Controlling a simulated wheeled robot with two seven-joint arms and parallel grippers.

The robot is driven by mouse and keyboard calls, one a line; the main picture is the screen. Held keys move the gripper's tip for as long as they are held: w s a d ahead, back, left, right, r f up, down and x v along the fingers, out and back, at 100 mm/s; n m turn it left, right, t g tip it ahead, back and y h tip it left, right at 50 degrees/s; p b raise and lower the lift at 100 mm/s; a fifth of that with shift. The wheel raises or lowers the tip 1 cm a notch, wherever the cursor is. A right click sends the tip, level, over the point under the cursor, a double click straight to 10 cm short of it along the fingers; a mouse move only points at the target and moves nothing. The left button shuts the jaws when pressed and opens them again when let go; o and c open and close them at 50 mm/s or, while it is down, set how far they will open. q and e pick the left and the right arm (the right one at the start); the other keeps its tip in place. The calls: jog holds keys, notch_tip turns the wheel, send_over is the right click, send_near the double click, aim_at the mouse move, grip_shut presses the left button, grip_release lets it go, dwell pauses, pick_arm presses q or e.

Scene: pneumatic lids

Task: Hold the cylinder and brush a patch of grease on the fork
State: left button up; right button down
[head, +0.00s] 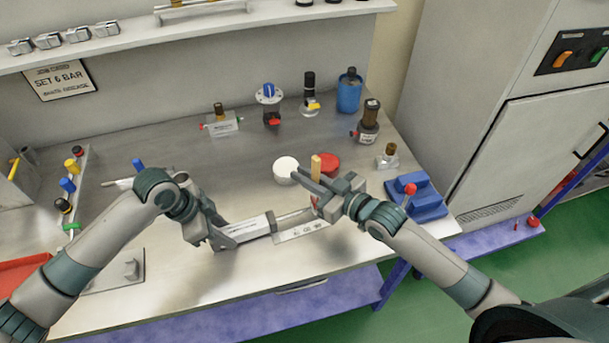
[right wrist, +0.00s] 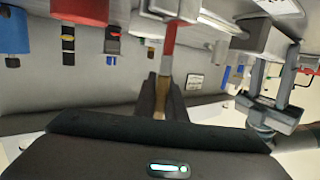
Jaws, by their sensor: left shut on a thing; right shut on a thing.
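My left gripper (head: 230,238) is shut on the grey cylinder (head: 252,228), which lies roughly level near the bench's front edge. Its rod (head: 291,216) points right towards the fork end, which is mostly hidden by my right gripper. My right gripper (head: 318,184) is shut on a brush with a wooden handle (head: 316,164), held upright above the rod end. In the right wrist view the brush's wooden handle (right wrist: 165,82) stands between the dark fingers, with a red part beyond. I cannot tell whether the bristles touch the fork. No grease patch can be made out.
A white round pot (head: 285,168) and a red round piece (head: 329,162) sit just behind my right gripper. A blue block stand (head: 418,198) is at right. Several fittings and a blue container (head: 349,92) stand at the back. The middle-left bench is mostly clear.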

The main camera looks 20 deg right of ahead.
jog(key=shift+s+f, duration=0.1)
jog(key=shift+s, duration=0.1)
jog(key=shift+s, duration=0.3)
jog(key=shift+s+d, duration=0.1)
jog(key=shift+s, duration=0.1)
dwell(0.3)
jog(key=shift+s, duration=0.3)
jog(key=shift+w+f, duration=0.1)
jog(key=shift+w, duration=0.4)
dwell(0.7)
jog(key=shift+w, duration=0.15)
jog(key=shift+w, duration=0.3)
